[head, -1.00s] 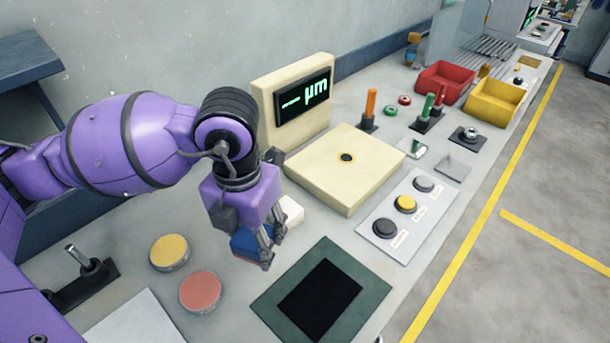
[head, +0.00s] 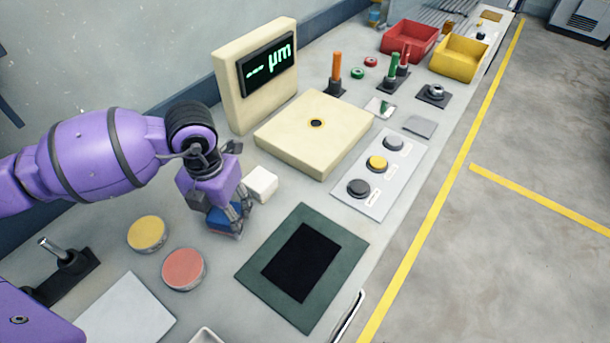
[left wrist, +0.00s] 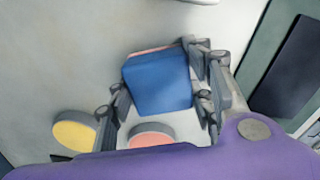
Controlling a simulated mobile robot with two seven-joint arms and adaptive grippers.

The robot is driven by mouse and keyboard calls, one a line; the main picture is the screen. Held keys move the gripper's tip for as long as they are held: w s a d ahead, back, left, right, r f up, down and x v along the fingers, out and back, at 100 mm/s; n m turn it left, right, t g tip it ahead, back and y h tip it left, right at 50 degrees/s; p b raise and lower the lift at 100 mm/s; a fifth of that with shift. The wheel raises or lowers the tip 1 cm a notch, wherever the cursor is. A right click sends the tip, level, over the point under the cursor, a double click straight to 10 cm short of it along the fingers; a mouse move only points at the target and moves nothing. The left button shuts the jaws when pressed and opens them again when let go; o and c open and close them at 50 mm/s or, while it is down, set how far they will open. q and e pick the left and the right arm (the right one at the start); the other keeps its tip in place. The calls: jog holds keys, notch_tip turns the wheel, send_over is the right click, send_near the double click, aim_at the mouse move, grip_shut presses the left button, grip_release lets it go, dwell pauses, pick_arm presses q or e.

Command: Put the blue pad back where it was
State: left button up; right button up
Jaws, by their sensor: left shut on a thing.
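The blue pad (head: 220,219) is a small thick block with a thin pinkish edge along one side. My left gripper (head: 229,224) is shut on it. In the left wrist view the blue pad (left wrist: 158,84) sits between the fingers of my left gripper (left wrist: 164,90), one on each side. In the head view the fingers partly cover it, close over the grey bench; I cannot tell whether it touches the bench. My right gripper is not in view.
A yellow round pad (head: 147,232) and a red round pad (head: 183,268) lie to the left of the gripper. A white block (head: 261,183) stands just behind it. A green-framed dark panel (head: 333,245) lies to the right, and a cream device (head: 317,140) behind.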

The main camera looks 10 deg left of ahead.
pick_arm(q)
jog(key=shift+f, duration=0.1)
jog(key=shift+f, duration=0.15)
jog(key=o, duration=1.1)
notch_tip(320, 180, up, 12)
jog(key=shift+r, duration=0.25)
